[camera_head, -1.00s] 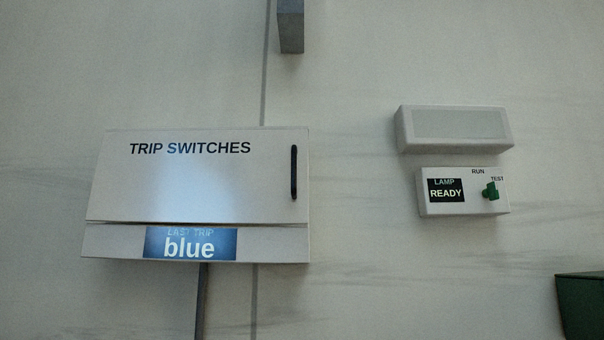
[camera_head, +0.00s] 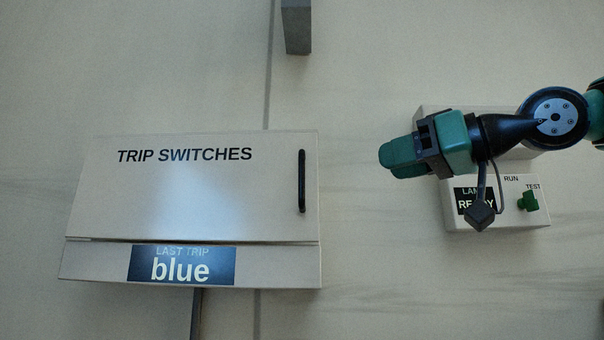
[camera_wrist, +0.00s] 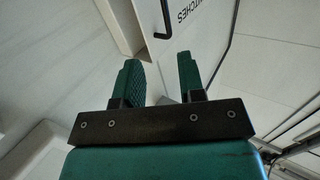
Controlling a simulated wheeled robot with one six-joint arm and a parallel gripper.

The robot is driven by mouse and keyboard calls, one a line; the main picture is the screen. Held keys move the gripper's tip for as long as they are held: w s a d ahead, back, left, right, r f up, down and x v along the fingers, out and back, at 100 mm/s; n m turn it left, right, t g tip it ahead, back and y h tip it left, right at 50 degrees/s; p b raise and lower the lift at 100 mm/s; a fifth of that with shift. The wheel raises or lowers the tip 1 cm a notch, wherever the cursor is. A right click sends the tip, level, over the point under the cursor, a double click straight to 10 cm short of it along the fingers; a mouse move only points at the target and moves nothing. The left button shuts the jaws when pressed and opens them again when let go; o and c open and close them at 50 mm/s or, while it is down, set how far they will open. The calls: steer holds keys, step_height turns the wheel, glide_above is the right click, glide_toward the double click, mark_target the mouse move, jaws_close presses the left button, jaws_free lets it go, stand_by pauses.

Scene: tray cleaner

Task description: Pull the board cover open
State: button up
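The board cover (camera_head: 200,205) is a flat pale door lettered "TRIP SWITCHES" at the left in the head view, and it looks shut. Its black bar handle (camera_head: 302,181) stands upright near the right edge. In the wrist view the handle (camera_wrist: 163,20) shows at the top, beyond the fingers, and part of the cover (camera_wrist: 195,45) shows too. My gripper (camera_head: 386,158) is to the right of the handle in the head view, apart from it. In the wrist view my gripper (camera_wrist: 161,80) is open, with a clear gap and nothing between the fingers.
Below the cover a display (camera_head: 182,265) reads "LAST TRIP blue". A lamp box (camera_head: 508,214) with a green knob (camera_head: 528,202) is partly behind my arm. A grey block (camera_head: 296,28) is at the top. The wall between gripper and handle is clear.

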steer(key=r, duration=0.1)
steer(key=p, duration=0.6)
glide_toward(304, 172)
steer(key=shift+y, duration=0.4)
steer(key=x, duration=0.9)
steer(key=shift+w+a, duration=0.15)
steer(key=shift+w, duration=0.15)
steer(key=shift+w+a+f, duration=0.2)
steer(key=shift+w+a, duration=0.15)
steer(key=shift+a, duration=0.1)
jaws_close()
